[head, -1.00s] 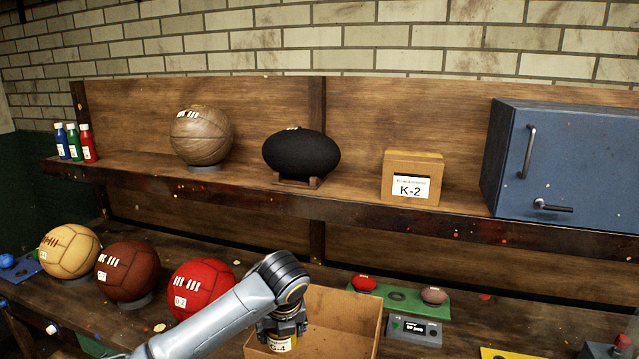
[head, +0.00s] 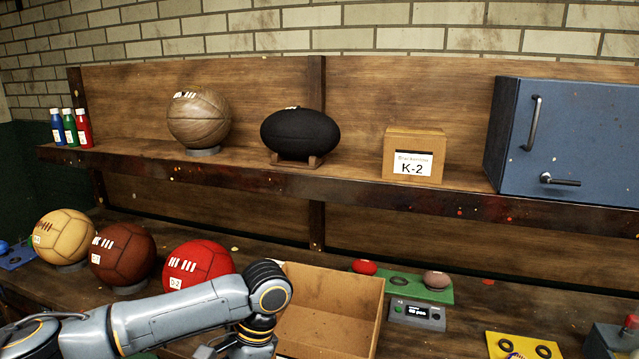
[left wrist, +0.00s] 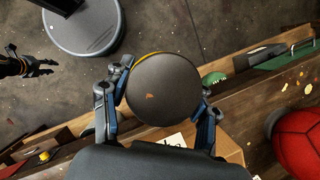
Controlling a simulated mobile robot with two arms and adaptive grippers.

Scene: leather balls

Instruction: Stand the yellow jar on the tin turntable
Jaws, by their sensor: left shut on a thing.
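My left gripper (left wrist: 157,108) is shut on the yellow jar (left wrist: 162,90), which the left wrist view shows end-on as a dark round lid with a thin yellow rim. One finger lies on each side of it. In the head view my left arm reaches in from the left and its gripper end is at the bottom edge, so the jar is out of sight there. My right gripper (left wrist: 42,67) shows dark at the left of the left wrist view, its fingers apart and empty. I cannot make out the tin turntable in either view.
An open cardboard box (head: 330,315) stands just right of my left wrist. A red ball (head: 197,264) is close behind the arm, with brown and tan balls further left. A green holder (head: 450,294), a small grey device (head: 417,313) and a yellow tray (head: 520,346) lie right of the box.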

